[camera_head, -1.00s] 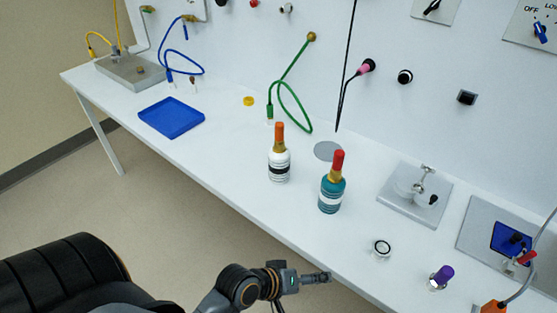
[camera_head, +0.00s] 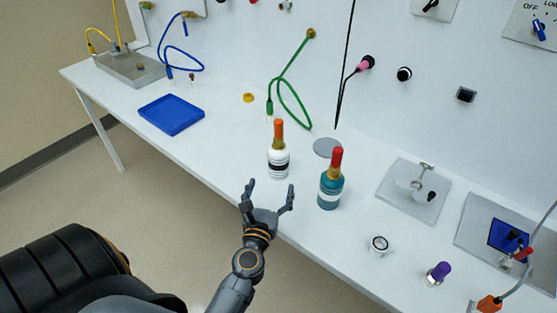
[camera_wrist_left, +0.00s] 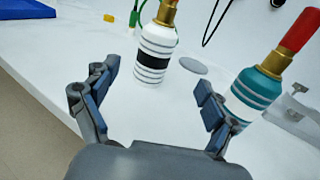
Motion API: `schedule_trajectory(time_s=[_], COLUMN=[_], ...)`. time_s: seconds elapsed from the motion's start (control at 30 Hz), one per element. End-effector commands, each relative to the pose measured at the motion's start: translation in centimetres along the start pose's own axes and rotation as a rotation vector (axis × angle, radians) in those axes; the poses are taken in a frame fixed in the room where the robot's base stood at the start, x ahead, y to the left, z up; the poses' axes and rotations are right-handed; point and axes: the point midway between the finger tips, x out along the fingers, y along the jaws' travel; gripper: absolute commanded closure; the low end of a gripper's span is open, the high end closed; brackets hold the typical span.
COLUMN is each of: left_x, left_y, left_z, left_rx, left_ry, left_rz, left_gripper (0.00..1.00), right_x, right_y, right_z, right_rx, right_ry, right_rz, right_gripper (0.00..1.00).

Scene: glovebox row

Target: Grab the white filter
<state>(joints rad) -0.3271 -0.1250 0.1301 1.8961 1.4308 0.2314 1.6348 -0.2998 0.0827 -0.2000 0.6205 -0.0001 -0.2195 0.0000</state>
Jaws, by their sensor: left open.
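The white filter (camera_head: 278,164), a bottle-like body with dark bands, a brass neck and an orange top, stands upright on the white bench. It also shows in the left wrist view (camera_wrist_left: 155,50), beyond and between my spread fingers, with its top cut off. My left gripper (camera_head: 268,189) is open and empty at the bench's front edge, just in front of the white filter and apart from it. A teal filter (camera_head: 331,190) with a red top stands upright to the right, near my right-hand finger in the left wrist view (camera_wrist_left: 258,90). My right gripper is not in view.
The bench (camera_head: 225,150) is clear to the left of the white filter. A blue tray (camera_head: 171,115) lies farther left. A grey disc (camera_head: 327,148), a white ring-like part (camera_head: 378,246) and a purple-capped vial (camera_head: 439,273) are to the right. A green hose (camera_head: 290,100) hangs behind.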

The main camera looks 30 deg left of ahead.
Motion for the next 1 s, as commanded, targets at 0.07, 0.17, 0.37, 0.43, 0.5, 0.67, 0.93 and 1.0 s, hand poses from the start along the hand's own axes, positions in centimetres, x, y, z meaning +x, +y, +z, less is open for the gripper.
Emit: schedule_trajectory(time_s=[0.07,0.17,0.37,0.43,0.5,0.67,0.93,1.0], left_x=[1.4,3.5,6.9,7.5,7.9,9.4,12.9,13.1], left_y=[0.1,0.1,0.0,0.1,0.1,0.3,0.5,0.5], left_z=[0.3,0.4,0.1,0.1,0.1,0.0,-0.1,-0.1], left_rx=[-0.008,-0.004,-0.002,-0.001,0.000,0.001,0.000,0.000], left_ry=[-0.002,-0.003,-0.001,-0.002,-0.001,-0.003,-0.001,-0.001], left_rz=[0.005,0.003,0.001,0.001,0.001,0.001,0.000,0.000], left_gripper=[0.14,0.14,0.14,0.14,0.14,0.14,0.14,0.14], right_x=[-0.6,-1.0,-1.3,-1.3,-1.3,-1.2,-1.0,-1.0], right_y=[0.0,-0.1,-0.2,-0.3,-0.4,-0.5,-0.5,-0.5], right_z=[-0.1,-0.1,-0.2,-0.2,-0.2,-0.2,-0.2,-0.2], right_rx=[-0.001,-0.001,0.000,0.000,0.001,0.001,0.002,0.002], right_ry=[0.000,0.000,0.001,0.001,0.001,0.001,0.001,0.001], right_rz=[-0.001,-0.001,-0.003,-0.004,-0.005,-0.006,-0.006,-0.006], right_gripper=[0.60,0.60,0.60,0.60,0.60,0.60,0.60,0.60])
